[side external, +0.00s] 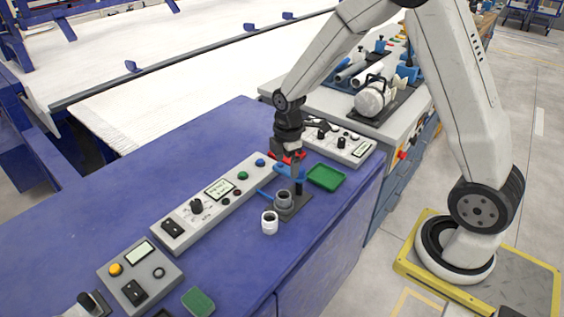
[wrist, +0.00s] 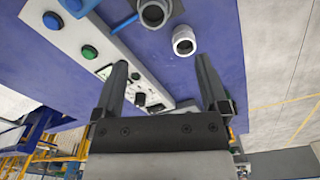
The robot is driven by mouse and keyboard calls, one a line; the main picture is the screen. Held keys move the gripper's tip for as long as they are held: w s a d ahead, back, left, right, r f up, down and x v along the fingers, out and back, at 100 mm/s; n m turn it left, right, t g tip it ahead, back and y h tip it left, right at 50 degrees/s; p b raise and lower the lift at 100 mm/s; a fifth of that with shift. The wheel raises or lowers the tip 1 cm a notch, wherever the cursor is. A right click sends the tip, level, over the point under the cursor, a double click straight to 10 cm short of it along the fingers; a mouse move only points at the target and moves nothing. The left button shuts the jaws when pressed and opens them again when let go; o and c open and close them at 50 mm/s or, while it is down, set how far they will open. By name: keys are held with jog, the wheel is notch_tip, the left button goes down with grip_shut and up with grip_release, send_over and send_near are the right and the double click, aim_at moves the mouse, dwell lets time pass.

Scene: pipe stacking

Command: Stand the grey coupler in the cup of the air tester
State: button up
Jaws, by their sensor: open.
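A pale grey, nearly white coupler (side external: 270,223) stands upright on the blue bench beside the plate, also in the wrist view (wrist: 184,41). My gripper (side external: 287,158) is above and behind the tester; in the wrist view its fingers (wrist: 160,62) are apart and empty.
A long control panel (side external: 212,199) with knobs and buttons runs behind the tester, and another panel (side external: 340,146) stands at the right. A green tray (side external: 326,177) is close right of the tester.

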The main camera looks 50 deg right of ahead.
jog(key=s+a+r+m+t, duration=0.1)
jog(key=s+a+r+m, duration=0.1)
jog(key=s+m, duration=0.4)
jog(key=s+a+r+m+t, duration=0.1)
jog(key=s+a+r+m, duration=0.1)
jog(key=s+m, duration=0.4)
jog(key=shift+s+a+r+m, duration=0.3)
jog(key=shift+a+m, duration=0.05)
jog(key=shift+m, duration=0.35)
